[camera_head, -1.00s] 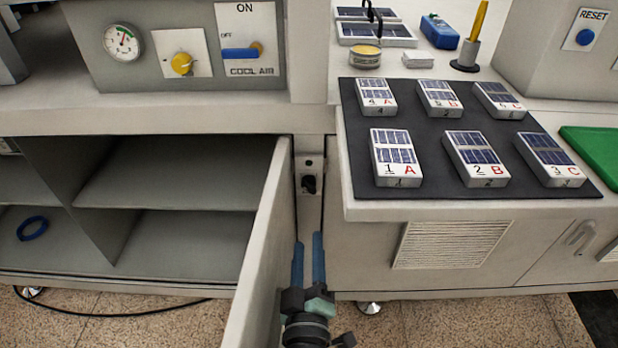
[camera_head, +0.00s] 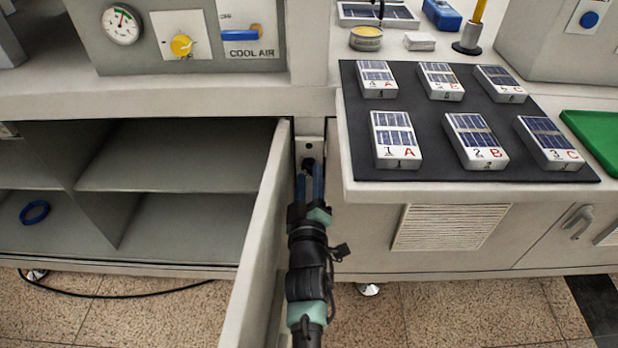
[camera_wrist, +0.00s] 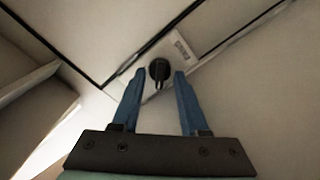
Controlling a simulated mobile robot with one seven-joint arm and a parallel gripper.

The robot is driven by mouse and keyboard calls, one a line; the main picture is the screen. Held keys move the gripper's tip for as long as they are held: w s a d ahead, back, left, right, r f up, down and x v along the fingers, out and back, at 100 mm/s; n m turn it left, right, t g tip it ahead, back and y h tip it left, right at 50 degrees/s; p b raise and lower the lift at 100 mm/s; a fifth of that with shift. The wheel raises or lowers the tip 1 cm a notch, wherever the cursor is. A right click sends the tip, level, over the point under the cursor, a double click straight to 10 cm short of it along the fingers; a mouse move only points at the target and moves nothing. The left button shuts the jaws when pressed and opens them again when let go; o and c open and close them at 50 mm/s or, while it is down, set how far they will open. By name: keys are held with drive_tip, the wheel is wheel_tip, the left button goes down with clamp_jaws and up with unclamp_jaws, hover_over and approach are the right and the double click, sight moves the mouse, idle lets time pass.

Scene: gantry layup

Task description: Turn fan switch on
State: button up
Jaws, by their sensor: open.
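A black knob (camera_head: 308,162) sits on a small light plate between the two cabinets, and I take it as the fan switch. In the head view my gripper (camera_head: 311,172) is in front of it and partly covers it. In the wrist view the knob (camera_wrist: 159,70) shows between the fingertips of my gripper (camera_wrist: 160,74), with a finger on each side. The gripper is open, and gaps show between fingers and knob. The plate's label (camera_wrist: 182,47) is too blurred to read.
An open cabinet door (camera_head: 262,235) stands close to the left of my arm. A countertop with a dark mat (camera_head: 440,130) and several numbered blocks overhangs at right. A panel at upper left has a gauge (camera_head: 121,25), a yellow knob (camera_head: 181,45) and a blue COOL AIR lever (camera_head: 240,35).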

drive_tip(key=shift+w, duration=0.15)
clamp_jaws()
drive_tip(key=shift+m, duration=0.4)
drive_tip(key=m+b, duration=0.1)
drive_tip(key=m, duration=0.4)
drive_tip(key=shift+m, duration=0.3)
drive_tip(key=m, duration=0.5)
drive_tip(key=shift+m, duration=0.4)
idle(0.4)
unclamp_jaws()
